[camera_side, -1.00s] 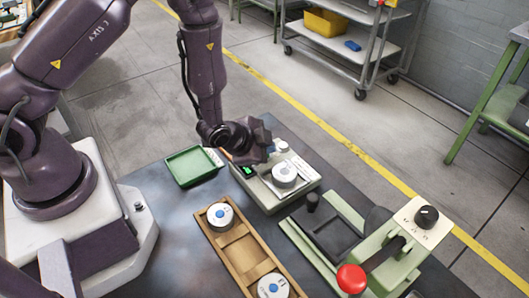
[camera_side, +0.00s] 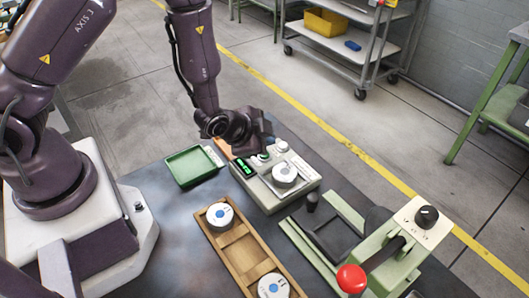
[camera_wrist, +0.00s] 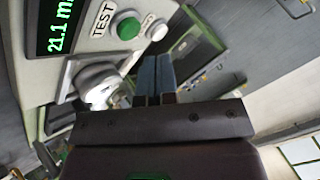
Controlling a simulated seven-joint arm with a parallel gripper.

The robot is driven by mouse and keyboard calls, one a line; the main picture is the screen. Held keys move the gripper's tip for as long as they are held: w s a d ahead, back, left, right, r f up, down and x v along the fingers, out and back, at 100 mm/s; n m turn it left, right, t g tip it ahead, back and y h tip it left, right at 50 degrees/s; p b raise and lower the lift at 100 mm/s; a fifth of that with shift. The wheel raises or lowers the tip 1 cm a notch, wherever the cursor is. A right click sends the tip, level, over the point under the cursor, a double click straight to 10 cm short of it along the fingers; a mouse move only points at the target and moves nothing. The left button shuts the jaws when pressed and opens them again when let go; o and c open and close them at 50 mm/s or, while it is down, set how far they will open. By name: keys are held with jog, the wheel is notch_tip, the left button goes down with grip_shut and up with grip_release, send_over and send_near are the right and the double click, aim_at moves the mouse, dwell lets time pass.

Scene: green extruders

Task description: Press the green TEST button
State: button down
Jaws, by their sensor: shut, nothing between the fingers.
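The green TEST button (camera_wrist: 128,28) shows uncovered in the wrist view, beside its TEST label (camera_wrist: 103,20). In the side view my gripper is above and behind the button. The device's green display (camera_wrist: 61,25) reads "21.1 m" with the rest cut off. A silver disc part (camera_side: 284,174) sits on the device.
A white button (camera_wrist: 157,31) is close beside the green one. A green tray (camera_side: 192,167) lies left of the device. A wooden rack (camera_side: 235,245) with disc parts stands in front. A press with a red knob (camera_side: 351,278) stands at the right.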

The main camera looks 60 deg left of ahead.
jog(key=shift+r, duration=2)
jog(key=shift+s+f, duration=0.25)
jog(key=shift+f, duration=0.05)
jog(key=s+g, duration=0.1)
jog(key=s+f+n+g, duration=0.1)
jog(key=s+g, duration=0.1)
jog(key=shift+s+d+f+n, duration=0.1)
jog(key=shift+d+f+n, duration=0.2)
jog(key=shift+f, duration=0.1)
jog(key=s+a+r+n, duration=0.1)
jog(key=s+r+n, duration=0.1)
jog(key=s+r, duration=0.3)
jog(key=s+a+r+n, duration=0.1)
jog(key=s+r, duration=0.4)
jog(key=r, duration=0.7)
jog(key=s+a+r+n+h, duration=0.1)
jog(key=s+r+n, duration=0.2)
jog(key=s+r, duration=0.3)
jog(key=shift+r+g, duration=0.3)
jog(key=shift+r, duration=1.45)
